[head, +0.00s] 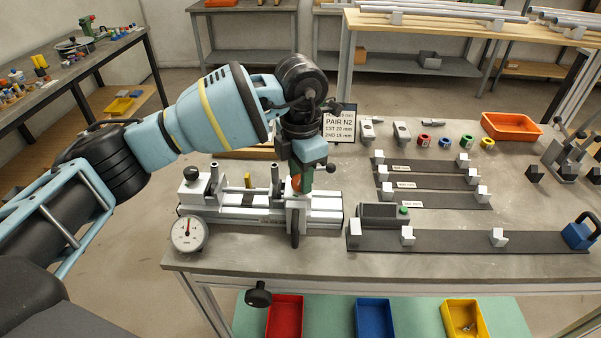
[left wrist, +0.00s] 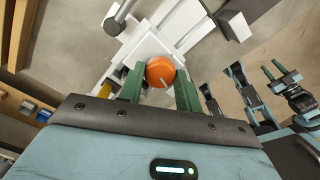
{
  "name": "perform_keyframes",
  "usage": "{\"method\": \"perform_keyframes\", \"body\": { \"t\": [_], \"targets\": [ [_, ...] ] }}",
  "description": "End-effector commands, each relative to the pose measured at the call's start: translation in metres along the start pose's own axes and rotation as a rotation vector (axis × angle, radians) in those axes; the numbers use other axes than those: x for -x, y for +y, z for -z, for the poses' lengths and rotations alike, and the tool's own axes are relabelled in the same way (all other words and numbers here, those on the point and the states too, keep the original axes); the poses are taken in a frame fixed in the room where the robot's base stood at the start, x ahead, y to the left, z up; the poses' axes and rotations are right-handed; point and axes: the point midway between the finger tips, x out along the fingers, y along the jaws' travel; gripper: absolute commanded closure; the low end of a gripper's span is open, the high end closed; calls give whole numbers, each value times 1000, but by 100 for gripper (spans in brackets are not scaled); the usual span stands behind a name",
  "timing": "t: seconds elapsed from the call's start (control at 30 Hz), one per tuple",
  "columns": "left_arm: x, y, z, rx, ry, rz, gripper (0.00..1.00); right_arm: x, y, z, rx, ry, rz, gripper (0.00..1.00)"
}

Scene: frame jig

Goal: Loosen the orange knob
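The orange knob (left wrist: 160,72) sits on the white slide of the measuring fixture (head: 225,213). Only a small piece of the knob (head: 296,183) shows in the head view, beside a finger. My left gripper (left wrist: 161,80) points down over it, with a green finger on each side. The fingers appear to touch the knob's sides, so the gripper looks shut on it. A pale line crosses the knob's face. My right gripper (left wrist: 274,70) shows small in the left wrist view, with its green fingers apart and nothing seen between them.
A dial gauge (head: 187,233) stands at the fixture's front left. A sign (head: 340,125) stands behind. Dark strips with white blocks (head: 470,241) lie to the right. The front table edge is bare.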

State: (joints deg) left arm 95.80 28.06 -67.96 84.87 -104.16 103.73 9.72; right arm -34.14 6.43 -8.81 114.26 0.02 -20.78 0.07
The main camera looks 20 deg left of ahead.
Motion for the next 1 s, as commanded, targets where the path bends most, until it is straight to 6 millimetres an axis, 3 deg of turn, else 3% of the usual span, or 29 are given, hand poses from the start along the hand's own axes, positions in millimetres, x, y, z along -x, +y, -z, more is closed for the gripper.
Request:
{"method": "perform_keyframes", "body": {
  "t": [0.1, 0.57, 1.0],
  "targets": [
    [0, 0, 0, 0, 0, 0, 89, 0, 0, 0, 0, 1, 0, 64],
    [4, 0, 0, 121, -3, -1, 89, 9, 0, 14, 2, 21, -2, 64],
    [8, 0, 0, 510, -7, -5, 89, 23, 6, 67, 21, 116, -15, 64]
  ]
}}
